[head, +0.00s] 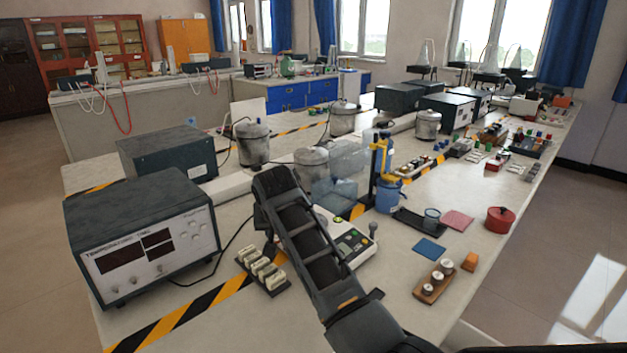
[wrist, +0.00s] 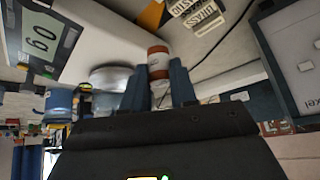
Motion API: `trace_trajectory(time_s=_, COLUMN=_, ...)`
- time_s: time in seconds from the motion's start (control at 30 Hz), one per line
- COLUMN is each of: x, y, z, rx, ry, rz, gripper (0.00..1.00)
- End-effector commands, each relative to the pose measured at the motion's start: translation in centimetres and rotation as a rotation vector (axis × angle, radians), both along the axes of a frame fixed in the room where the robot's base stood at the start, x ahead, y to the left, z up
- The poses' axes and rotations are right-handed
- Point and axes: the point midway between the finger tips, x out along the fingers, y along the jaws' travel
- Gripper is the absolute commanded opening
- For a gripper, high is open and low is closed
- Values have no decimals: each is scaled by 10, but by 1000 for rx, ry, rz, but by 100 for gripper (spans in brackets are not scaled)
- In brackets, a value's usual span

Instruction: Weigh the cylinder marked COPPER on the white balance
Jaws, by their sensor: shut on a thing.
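My gripper (wrist: 160,84) is shut on a small copper-brown cylinder (wrist: 158,62) with a pale band, seen between the two fingers in the wrist view. No marking on it is readable. The white balance (head: 352,243) stands on the bench in the head view, partly hidden behind my arm. Its display (wrist: 42,38) shows in the wrist view and reads 0 g. A pale round shape (wrist: 110,77) lies left of the cylinder; I cannot tell if it is the pan. In the head view my arm hides the gripper's tips and the cylinder.
A rack of pale labelled blocks (head: 262,272) sits left of my arm by the striped tape. A temperature instrument (head: 145,243) stands at left. Metal pots (head: 311,167), a clear box (head: 342,190) and a blue-yellow stand (head: 382,175) are behind. A wooden weight block (head: 433,283) is at right.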

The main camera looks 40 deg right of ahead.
Motion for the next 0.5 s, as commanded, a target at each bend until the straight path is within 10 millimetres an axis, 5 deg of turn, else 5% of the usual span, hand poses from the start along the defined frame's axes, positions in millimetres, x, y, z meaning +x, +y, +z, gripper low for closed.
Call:
trace_trajectory(time_s=0.03, x=9, y=-26, z=17, rx=-6, ry=0, rz=-34, gripper=0)
trace_trajectory(time_s=0.2, x=23, y=-90, z=40, rx=-21, ry=7, rz=-116, gripper=0)
trace_trajectory(time_s=0.33, x=26, y=-119, z=49, rx=-31, ry=10, rz=-153, gripper=0)
trace_trajectory(time_s=0.5, x=26, y=-132, z=51, rx=-34, ry=13, rz=-170, gripper=0)
